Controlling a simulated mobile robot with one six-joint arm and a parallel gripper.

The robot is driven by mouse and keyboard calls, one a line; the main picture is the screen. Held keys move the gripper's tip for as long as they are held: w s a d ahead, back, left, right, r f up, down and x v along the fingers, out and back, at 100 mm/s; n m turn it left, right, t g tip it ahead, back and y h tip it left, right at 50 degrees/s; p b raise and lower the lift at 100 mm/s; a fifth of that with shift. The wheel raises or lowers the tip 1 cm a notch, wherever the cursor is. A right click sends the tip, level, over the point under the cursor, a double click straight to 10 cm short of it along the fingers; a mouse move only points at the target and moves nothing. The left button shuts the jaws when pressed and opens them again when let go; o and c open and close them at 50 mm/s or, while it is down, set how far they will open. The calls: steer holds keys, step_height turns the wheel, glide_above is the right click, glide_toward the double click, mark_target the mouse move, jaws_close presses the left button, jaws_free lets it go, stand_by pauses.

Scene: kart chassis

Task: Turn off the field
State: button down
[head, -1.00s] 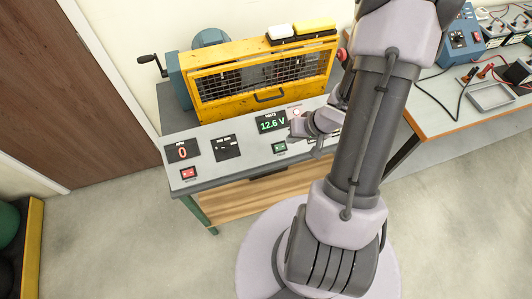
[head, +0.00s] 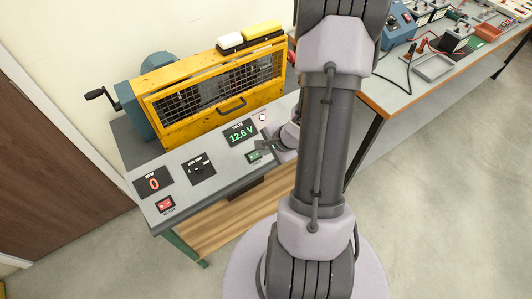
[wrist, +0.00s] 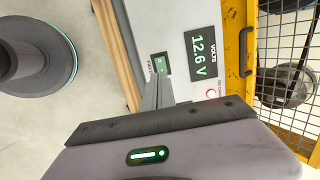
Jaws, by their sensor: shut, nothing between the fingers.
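The green field switch (head: 254,156) sits on the front part of the grey panel, just below the volts display (head: 240,133), which reads 12.6 V. In the wrist view the green switch (wrist: 160,64) lies right at the tips of my gripper, with a partly hidden "FIELD" label beside it. My gripper (head: 266,147) is shut and empty, its fingers pointing at the switch from the right. I cannot tell whether the tips touch it. The volts display (wrist: 201,54) is also lit in the wrist view.
The panel also has a red switch (head: 166,204), an RPM display (head: 153,183) reading 0, a black selector (head: 198,169) and a pale round lamp (head: 263,117). A yellow mesh guard (head: 215,95) stands behind. A bench (head: 405,105) with instruments stands at right.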

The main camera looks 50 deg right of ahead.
mark_target(252, 158)
steer(key=b+x, duration=0.5)
steer(key=x, duration=0.4)
steer(key=shift+w+f, duration=0.1)
steer(key=shift+f, duration=0.05)
steer(key=shift+a+p, duration=0.25)
steer(key=shift+p, duration=0.8)
steer(key=shift+f, duration=0.3)
steer(key=shift+a, duration=0.1)
steer(key=shift+r, duration=0.15)
